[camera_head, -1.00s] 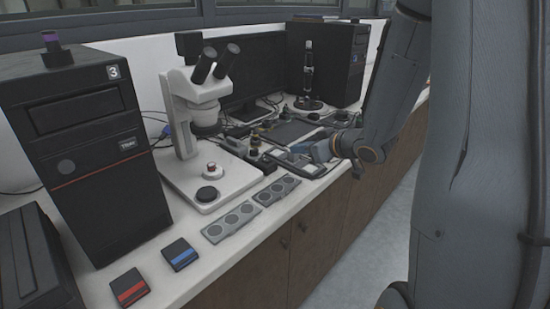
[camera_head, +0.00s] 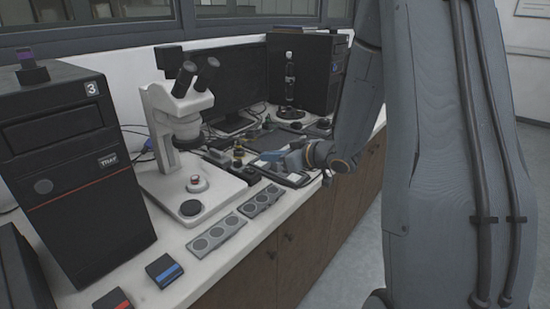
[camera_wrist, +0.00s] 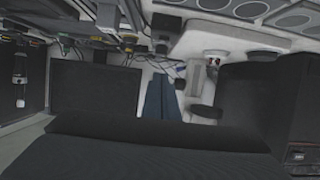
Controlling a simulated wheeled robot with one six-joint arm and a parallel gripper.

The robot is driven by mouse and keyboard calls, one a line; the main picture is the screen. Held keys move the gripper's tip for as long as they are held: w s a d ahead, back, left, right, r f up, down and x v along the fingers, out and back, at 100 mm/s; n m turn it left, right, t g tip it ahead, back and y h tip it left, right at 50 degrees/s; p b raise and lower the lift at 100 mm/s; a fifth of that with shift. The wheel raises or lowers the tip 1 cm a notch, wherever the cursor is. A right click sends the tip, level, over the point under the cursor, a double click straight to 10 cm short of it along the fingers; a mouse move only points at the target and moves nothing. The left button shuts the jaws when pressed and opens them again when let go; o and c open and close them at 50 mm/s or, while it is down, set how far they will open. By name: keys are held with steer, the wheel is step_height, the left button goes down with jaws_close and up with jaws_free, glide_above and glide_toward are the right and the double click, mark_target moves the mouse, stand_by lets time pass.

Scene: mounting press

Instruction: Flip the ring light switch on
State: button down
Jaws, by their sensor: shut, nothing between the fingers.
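The white stereo microscope (camera_head: 165,125) with black eyepieces stands left of centre in the head view, on a pale base with a small red-topped piece (camera_head: 197,183) and a black disc. It also shows upside down in the wrist view (camera_wrist: 196,80). I cannot make out the ring light switch in either view. My gripper (camera_head: 272,157) is at the right of the microscope base, above the cluttered bench. Its blue-grey fingers (camera_wrist: 160,98) are together in the wrist view, with nothing seen between them.
Small devices and cables crowd the bench around my gripper. Two grey trays with round wells (camera_head: 216,233) lie along the front edge. A black computer tower (camera_head: 75,165) stands at left, another (camera_head: 308,75) behind. A monitor (camera_head: 238,80) stands at the back.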

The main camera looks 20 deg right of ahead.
mark_target(250, 171)
steer(key=w+a+f, duration=0.1)
steer(key=w+f+p, duration=0.1)
steer(key=f, duration=0.1)
steer(key=w+a+f, duration=0.1)
steer(key=w+f, duration=0.1)
steer(key=shift+a, duration=0.3)
steer(key=shift+f+p, duration=0.3)
steer(key=shift+f, duration=0.2)
steer(key=shift+d, duration=0.1)
